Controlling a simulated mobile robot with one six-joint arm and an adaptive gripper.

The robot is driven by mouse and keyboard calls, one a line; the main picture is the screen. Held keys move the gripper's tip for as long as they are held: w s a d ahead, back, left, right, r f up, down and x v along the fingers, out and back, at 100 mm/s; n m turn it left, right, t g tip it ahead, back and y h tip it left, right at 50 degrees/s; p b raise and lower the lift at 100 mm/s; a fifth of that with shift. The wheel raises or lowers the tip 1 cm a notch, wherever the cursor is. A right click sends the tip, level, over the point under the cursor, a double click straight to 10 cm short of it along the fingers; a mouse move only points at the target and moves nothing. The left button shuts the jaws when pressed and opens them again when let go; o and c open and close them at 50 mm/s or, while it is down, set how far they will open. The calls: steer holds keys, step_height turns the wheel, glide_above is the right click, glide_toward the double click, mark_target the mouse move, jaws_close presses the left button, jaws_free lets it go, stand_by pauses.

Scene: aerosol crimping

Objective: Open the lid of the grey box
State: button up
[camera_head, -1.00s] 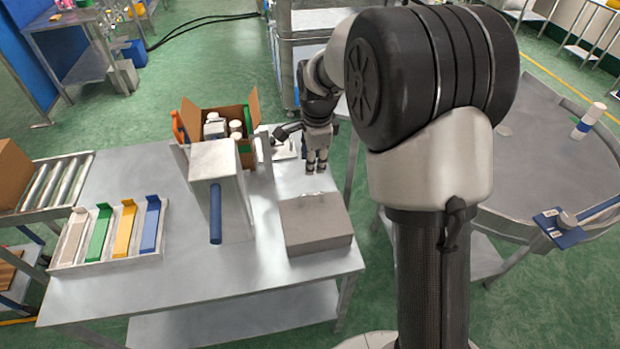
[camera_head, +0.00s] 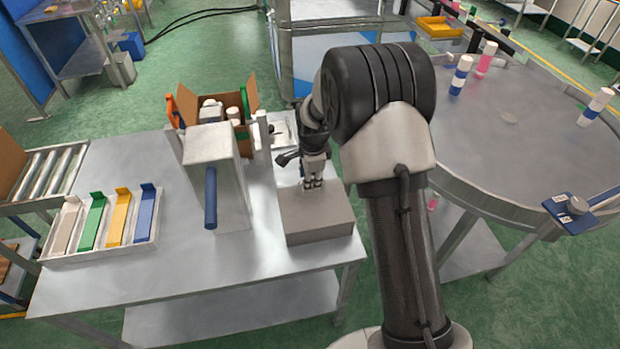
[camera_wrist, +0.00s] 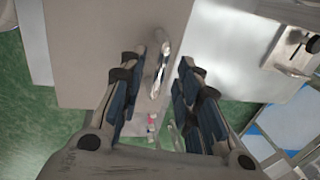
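The grey box (camera_head: 318,222) sits on the metal table near its right front corner, with its lid (camera_wrist: 95,35) closed. My gripper (camera_head: 313,187) is over the back part of the lid, pointing down. In the wrist view, the lid's pale handle (camera_wrist: 160,72) lies between the two blue-padded fingers of my gripper (camera_wrist: 162,92), with a gap on both sides. The fingers are open and hold nothing. In the head view the gripper hides most of the handle.
A press-like machine with a blue handle (camera_head: 210,198) stands left of the box. A cardboard box of bottles (camera_head: 248,98) is behind it. A tray with coloured strips (camera_head: 150,247) lies at the left. A round metal table (camera_head: 520,165) stands to the right.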

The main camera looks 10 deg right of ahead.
steer(key=shift+c, duration=0.2)
jaws_close()
stand_by(0.6)
